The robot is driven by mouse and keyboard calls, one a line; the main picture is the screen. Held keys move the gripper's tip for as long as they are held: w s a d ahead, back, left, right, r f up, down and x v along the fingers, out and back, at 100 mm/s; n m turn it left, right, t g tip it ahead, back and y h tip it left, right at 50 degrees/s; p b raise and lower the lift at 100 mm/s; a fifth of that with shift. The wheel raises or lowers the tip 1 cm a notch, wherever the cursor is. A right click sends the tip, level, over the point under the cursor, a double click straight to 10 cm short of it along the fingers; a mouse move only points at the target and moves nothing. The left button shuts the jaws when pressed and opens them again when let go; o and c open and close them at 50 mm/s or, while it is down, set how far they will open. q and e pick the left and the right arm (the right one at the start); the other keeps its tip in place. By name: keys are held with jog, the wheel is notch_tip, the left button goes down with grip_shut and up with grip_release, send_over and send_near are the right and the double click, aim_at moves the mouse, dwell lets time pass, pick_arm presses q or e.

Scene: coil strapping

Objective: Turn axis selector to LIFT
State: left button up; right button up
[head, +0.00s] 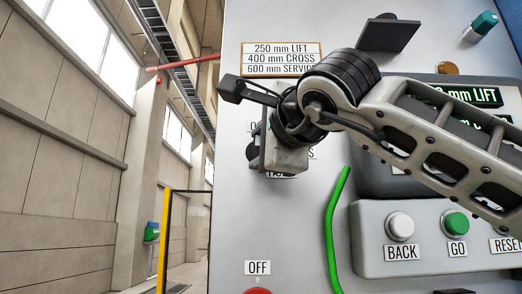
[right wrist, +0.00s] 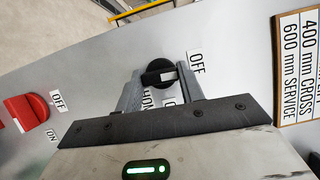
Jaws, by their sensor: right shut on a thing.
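The axis selector is a black round knob (right wrist: 157,72) with a white pointer mark, on the grey panel in the right wrist view. The pointer mark sits on the knob's right side. My right gripper (right wrist: 158,83) has one finger on each side of the knob and is shut on it. An OFF label (right wrist: 197,63) is right of the knob. A label reading HOM (right wrist: 147,98) and another label are partly hidden below it. In the head view my right gripper (head: 257,145) hides the knob and most of its labels. My left gripper is not in view.
A sign with 250 mm LIFT, 400 mm CROSS and 600 mm SERVICE (head: 281,58) is above the selector. BACK (head: 400,226) and GO (head: 456,223) buttons are lower right. A green cable (head: 333,225) runs down the panel. A red switch (right wrist: 24,112) is left in the wrist view.

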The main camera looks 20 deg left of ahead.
pick_arm(q)
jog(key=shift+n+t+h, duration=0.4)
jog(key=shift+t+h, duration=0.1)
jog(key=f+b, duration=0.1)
jog(key=b, duration=0.2)
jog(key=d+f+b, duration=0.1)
jog(key=b, duration=0.2)
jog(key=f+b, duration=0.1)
jog(key=b, duration=0.2)
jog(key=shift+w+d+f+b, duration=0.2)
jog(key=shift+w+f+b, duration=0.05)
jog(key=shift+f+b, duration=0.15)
pick_arm(e)
jog(key=m+t, duration=0.1)
jog(key=m, duration=0.2)
jog(key=m+t, duration=0.1)
jog(key=m, duration=0.2)
jog(key=m+t, duration=0.1)
jog(key=m, duration=0.1)
jog(key=shift+a+f+m, duration=0.1)
jog(key=shift+f+m, duration=0.25)
jog(key=shift+m, duration=0.05)
jog(key=shift+t, duration=0.3)
jog(key=o, duration=1)
jog(key=shift+r, duration=0.1)
